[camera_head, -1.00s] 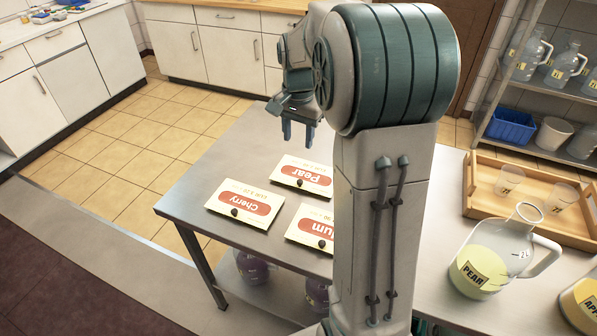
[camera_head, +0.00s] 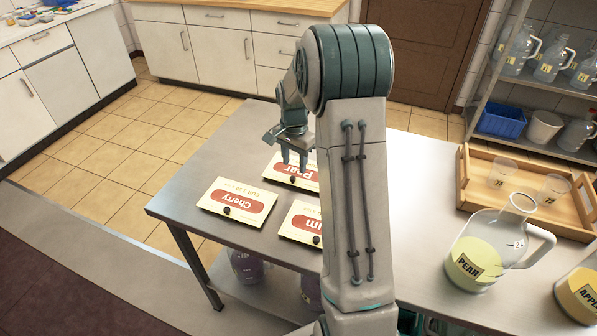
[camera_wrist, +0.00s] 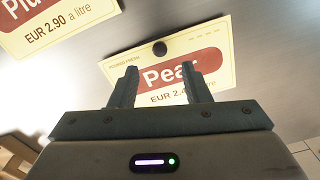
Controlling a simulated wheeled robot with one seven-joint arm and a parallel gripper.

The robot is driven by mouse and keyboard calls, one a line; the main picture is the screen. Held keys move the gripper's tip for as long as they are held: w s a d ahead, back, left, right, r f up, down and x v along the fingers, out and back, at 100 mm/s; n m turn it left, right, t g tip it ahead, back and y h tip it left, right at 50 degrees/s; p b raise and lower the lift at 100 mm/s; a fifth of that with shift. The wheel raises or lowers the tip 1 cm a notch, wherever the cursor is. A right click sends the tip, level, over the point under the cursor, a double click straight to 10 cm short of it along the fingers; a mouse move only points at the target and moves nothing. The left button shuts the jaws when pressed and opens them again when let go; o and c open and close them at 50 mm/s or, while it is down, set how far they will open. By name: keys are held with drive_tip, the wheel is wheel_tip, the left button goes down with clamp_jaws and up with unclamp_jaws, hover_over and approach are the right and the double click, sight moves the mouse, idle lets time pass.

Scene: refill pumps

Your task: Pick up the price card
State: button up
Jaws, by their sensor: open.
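Three price cards with red labels and black knobs lie on the metal table (camera_head: 222,152). The Cherry card (camera_head: 237,201) is at the left. The Pear card (camera_head: 284,172) is at the back, partly hidden behind my gripper and arm. The third card (camera_head: 300,222), reading "um", is partly covered by my arm. My gripper (camera_head: 293,160) is open and empty, above the Pear card. In the wrist view the Pear card (camera_wrist: 205,48) lies ahead, between and beyond the two fingertips (camera_wrist: 160,75), its black knob near the top edge. The Plum card (camera_wrist: 60,22) is at the upper left.
A jug labelled Pear (camera_head: 485,245) stands at the right, with another jug (camera_head: 580,295) beside it. A wooden tray (camera_head: 468,180) holds two clear cups. A shelf with jugs and a blue bin (camera_head: 501,121) is behind. The table's back left is bare.

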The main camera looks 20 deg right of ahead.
sight(293, 177)
drive_tip(key=f, duration=0.5)
drive_tip(key=shift+s+a+p, duration=0.1)
drive_tip(key=shift+a+p, duration=0.2)
drive_tip(key=shift+p, duration=0.1)
drive_tip(key=shift+r, duration=0.1)
drive_tip(key=c, duration=0.9)
drive_tip(key=shift+r, duration=0.15)
drive_tip(key=shift+r, duration=0.3)
drive_tip(key=r, duration=0.2)
drive_tip(key=d+r+b, duration=0.1)
drive_tip(key=shift+s+d+r, duration=0.1)
drive_tip(key=shift+s+r, duration=0.15)
drive_tip(key=shift+r, duration=0.15)
drive_tip(key=s+d+r+p, duration=0.2)
drive_tip(key=s+d+r, duration=0.2)
drive_tip(key=d+r, duration=0.5)
drive_tip(key=shift+s+d+r+p, duration=0.15)
drive_tip(key=shift+s+r+p, duration=0.2)
drive_tip(key=shift+r, duration=0.8)
